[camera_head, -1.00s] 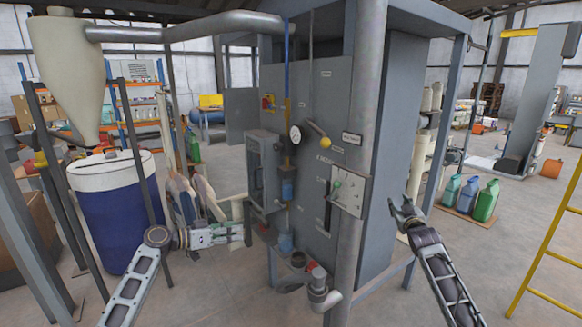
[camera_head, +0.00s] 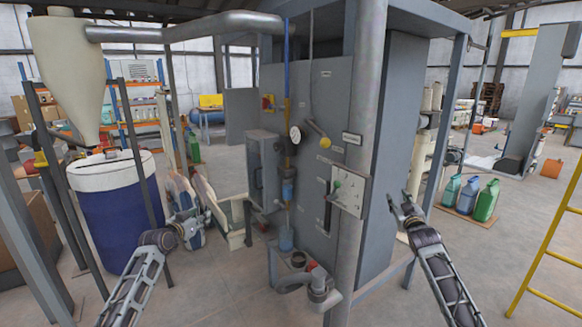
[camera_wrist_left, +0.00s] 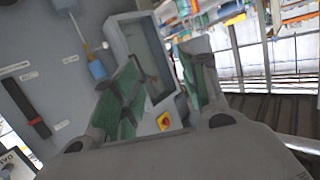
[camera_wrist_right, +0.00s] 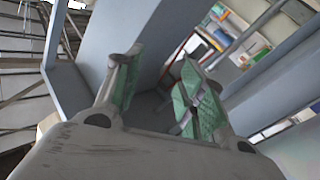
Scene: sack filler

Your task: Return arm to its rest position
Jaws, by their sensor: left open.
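My left gripper (camera_head: 196,216) is in front of the pale sacks left of the grey machine (camera_head: 300,85), raised and apart from the machine's side box. In the left wrist view, the two green-padded fingers of my left gripper (camera_wrist_left: 165,85) are spread with nothing between them. My right gripper (camera_head: 402,207) is raised just right of the machine's side panel. In the right wrist view, the fingers of my right gripper (camera_wrist_right: 153,95) stand apart and empty, with blue-grey panels behind them.
A blue drum (camera_head: 112,215) under a cone hopper (camera_head: 68,75) stands left. A grey pipe (camera_head: 318,292) juts from the machine's base in front. Jerrycans (camera_head: 486,200) and a yellow ladder (camera_head: 548,240) are right. The front floor (camera_head: 220,295) is clear.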

